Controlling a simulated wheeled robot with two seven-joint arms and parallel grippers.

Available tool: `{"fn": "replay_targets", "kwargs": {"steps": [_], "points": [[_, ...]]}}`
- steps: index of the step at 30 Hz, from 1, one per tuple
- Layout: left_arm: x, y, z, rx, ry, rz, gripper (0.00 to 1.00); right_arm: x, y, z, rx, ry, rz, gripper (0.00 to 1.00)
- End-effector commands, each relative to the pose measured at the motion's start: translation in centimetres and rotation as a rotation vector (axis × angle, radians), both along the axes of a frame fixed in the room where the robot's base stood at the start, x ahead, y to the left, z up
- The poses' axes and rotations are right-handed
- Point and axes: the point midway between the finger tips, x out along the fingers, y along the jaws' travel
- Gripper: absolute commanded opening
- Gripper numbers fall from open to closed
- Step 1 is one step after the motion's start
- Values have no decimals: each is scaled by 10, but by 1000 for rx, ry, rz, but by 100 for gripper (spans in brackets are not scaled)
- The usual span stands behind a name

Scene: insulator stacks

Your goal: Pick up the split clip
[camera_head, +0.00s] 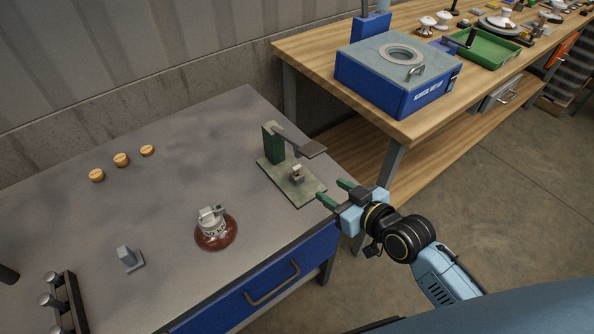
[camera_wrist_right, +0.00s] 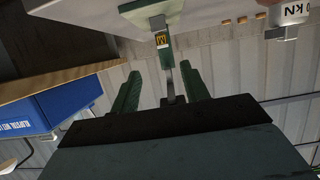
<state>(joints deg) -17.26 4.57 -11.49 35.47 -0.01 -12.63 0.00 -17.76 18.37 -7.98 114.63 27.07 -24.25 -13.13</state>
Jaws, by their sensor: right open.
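A small metal piece with a pale, yellowish top (camera_head: 297,172) stands on the flat plate of a green fixture (camera_head: 306,191); it is too small to tell whether it is the split clip. The fixture has a green upright and a grey arm reaching over the plate. My right gripper (camera_head: 331,193) is open and empty just right of the fixture, its green fingertips pointing toward it. In the right wrist view, the open fingers (camera_wrist_right: 160,85) frame part of the fixture (camera_wrist_right: 150,8) with a yellow mark. My left gripper is not in view.
A brown disc insulator with a metal cap (camera_head: 214,230) stands on the grey table (camera_head: 180,180). Left are a small grey block (camera_head: 130,259), a dark rack (camera_head: 75,300) and three wooden knobs (camera_head: 121,160). A wooden bench (camera_head: 320,55) holds a blue box (camera_head: 395,85) and green tray (camera_head: 485,52).

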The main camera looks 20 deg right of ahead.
Motion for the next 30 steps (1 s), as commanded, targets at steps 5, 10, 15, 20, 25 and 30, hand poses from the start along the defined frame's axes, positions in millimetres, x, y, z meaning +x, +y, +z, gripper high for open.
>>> {"fn": "replay_targets", "kwargs": {"steps": [5, 10, 15, 20, 25, 30], "points": [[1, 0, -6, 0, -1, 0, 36, 32, 12, -12, 4, -3, -1, 45], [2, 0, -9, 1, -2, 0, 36, 55, 21, -22, 3, 0, 0, 45], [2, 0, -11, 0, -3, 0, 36, 65, 25, -26, 2, 1, 0, 45], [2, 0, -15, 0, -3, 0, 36, 82, 33, -34, 4, 0, 0, 45], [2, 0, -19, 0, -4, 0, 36, 102, 41, -43, 1, 1, -2, 45], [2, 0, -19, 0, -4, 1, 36, 108, 43, -46, 0, 1, -1, 45]]}}
